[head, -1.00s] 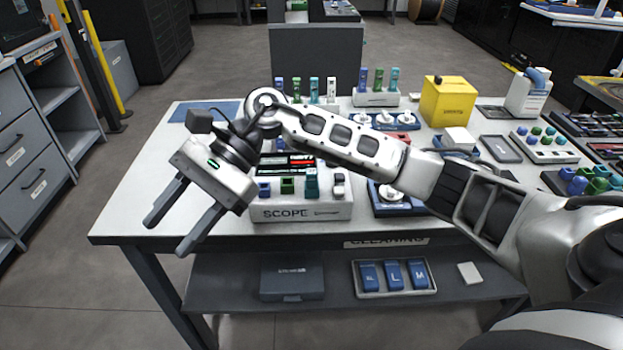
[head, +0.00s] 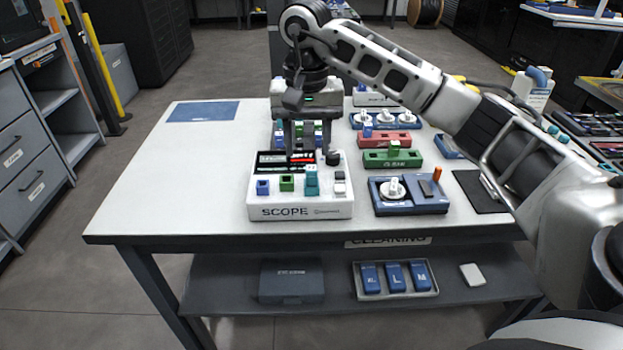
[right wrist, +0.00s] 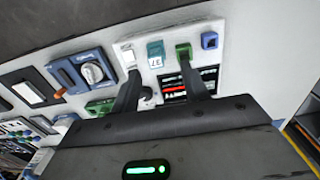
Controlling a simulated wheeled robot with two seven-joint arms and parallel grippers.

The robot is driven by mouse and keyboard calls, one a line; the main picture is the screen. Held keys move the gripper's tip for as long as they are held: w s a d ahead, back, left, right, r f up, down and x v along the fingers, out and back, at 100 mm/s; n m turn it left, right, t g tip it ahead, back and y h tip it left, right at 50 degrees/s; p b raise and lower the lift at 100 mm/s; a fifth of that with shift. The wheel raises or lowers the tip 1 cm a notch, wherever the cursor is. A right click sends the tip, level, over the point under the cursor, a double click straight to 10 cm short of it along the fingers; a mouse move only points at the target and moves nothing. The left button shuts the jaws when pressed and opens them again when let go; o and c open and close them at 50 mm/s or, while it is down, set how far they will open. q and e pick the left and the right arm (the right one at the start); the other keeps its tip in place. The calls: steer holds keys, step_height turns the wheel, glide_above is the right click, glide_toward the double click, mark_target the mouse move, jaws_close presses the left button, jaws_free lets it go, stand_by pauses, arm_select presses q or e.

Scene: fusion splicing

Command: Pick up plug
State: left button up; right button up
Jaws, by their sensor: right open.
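The teal plug (head: 312,182) stands upright at the front of the white scope box (head: 300,212). It also shows in the right wrist view (right wrist: 156,50), with a white label on its side. My right gripper (head: 309,154) is open and points down over the scope's screen, behind and above the teal plug. My left gripper is not in view.
Beside the teal plug are a blue port (head: 263,187), a green port (head: 287,183) and a white piece (head: 339,187). A blue device (head: 410,207) with a white dial, a green block (head: 392,160) and a red block (head: 390,140) stand to the right.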

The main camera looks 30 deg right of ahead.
mark_target(312, 168)
steer(key=shift+s+d+f, duration=0.1)
steer(key=shift+d+f, duration=0.1)
steer(key=shift+f, duration=1.45)
steer(key=shift+d+f, duration=0.2)
steer(key=shift+f, duration=1.4)
steer(key=c, duration=0.9)
